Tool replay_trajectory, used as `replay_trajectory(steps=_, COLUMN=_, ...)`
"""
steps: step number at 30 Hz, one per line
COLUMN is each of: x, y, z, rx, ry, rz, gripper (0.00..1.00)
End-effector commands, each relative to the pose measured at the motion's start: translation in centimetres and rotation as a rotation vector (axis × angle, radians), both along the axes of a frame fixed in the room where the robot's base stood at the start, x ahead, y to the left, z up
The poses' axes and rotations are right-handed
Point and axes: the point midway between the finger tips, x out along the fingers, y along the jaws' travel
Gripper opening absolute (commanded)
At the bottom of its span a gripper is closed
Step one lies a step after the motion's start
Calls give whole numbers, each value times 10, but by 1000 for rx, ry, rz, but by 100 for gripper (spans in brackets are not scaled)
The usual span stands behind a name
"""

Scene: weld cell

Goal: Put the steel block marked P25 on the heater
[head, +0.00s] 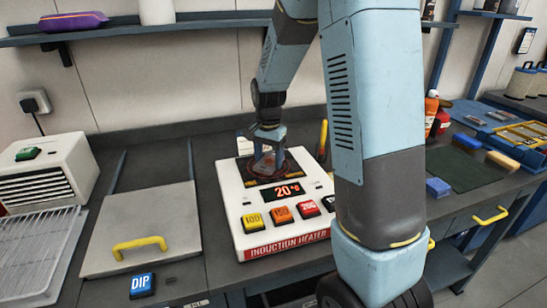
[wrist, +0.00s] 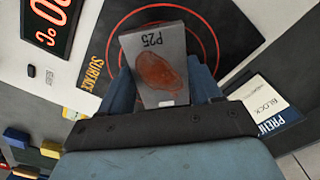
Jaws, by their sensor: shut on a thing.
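The steel block marked P25 (wrist: 157,92) is grey with a reddish-brown patch on its face. In the wrist view it sits between the blue fingers of my gripper (wrist: 172,85), which is shut on it. The induction heater (head: 246,215) is a white unit with a dark plate and a red ring (wrist: 212,35). The block appears over the ring area; I cannot tell whether it touches the plate. In the head view my gripper (head: 268,158) is over the heater's plate, and the block is mostly hidden there. The heater's display (head: 289,190) reads about 20 °C.
A metal lid with a yellow handle (head: 140,243) lies left of the heater, with a blue DIP button (head: 142,284) in front. A white vented box (head: 45,172) and wire rack (head: 30,245) stand far left. Blue and yellow blocks (head: 438,188) lie right.

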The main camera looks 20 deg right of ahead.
Motion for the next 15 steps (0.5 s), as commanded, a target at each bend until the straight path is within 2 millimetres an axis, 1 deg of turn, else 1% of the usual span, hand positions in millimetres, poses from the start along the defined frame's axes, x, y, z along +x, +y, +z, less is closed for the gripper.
replay_trajectory(steps=11, x=0, y=0, z=-3, rx=-1, ry=-2, rz=0, gripper=0)
replay_trajectory(steps=12, x=0, y=0, z=-3, rx=0, ry=-1, rz=0, gripper=67)
replay_trajectory(steps=15, x=0, y=0, z=-3, rx=0, ry=-1, rz=1, gripper=77)
